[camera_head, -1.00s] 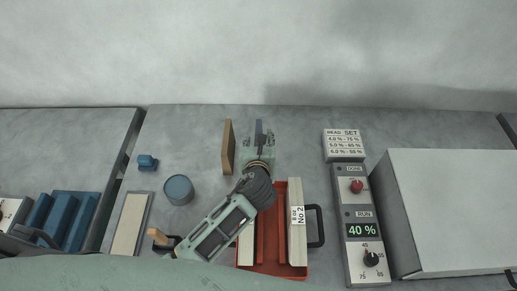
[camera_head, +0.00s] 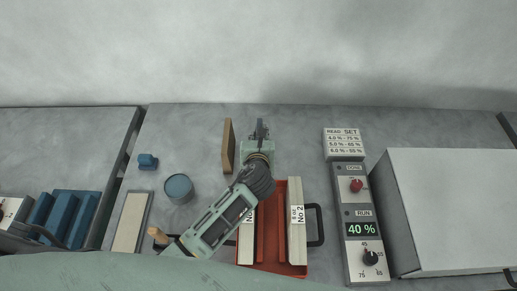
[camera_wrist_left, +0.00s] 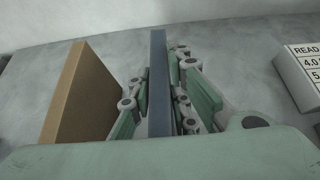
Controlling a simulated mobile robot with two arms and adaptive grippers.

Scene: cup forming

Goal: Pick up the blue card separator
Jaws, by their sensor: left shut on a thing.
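The blue card separator (camera_wrist_left: 158,85) stands upright as a thin blue-grey sheet in the left wrist view. My left gripper (camera_head: 261,132) has one finger on each side of it and is shut on it. In the head view the gripper largely hides the separator. A brown card separator (camera_head: 228,146) stands upright a little to the left of my gripper; it also shows in the left wrist view (camera_wrist_left: 76,98). My right gripper is in neither view.
A red tray (camera_head: 270,268) with pale bars lies below the gripper, partly under my left arm. A blue-grey round can (camera_head: 179,188) and a small blue block (camera_head: 147,162) stand left. A control panel (camera_head: 360,225) and a large white box (camera_head: 450,210) stand right.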

